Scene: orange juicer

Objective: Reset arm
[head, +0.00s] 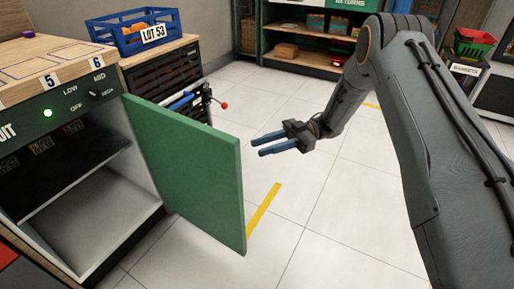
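My gripper (270,145) hangs over the tiled floor in the middle of the head view. Its two blue fingers point left and are apart, with nothing visible between them. My arm (405,130) comes in from the right side and bends down toward the gripper. The gripper is to the right of an open green cabinet door (195,165) and looks apart from it.
The open cabinet (95,210) at left has a dark shelf. A control panel (60,115) with a lit green light is above it. A blue crate (135,32) marked LOT 53 stands behind. Wooden shelves (310,62) are at the back. Floor (330,225) is clear.

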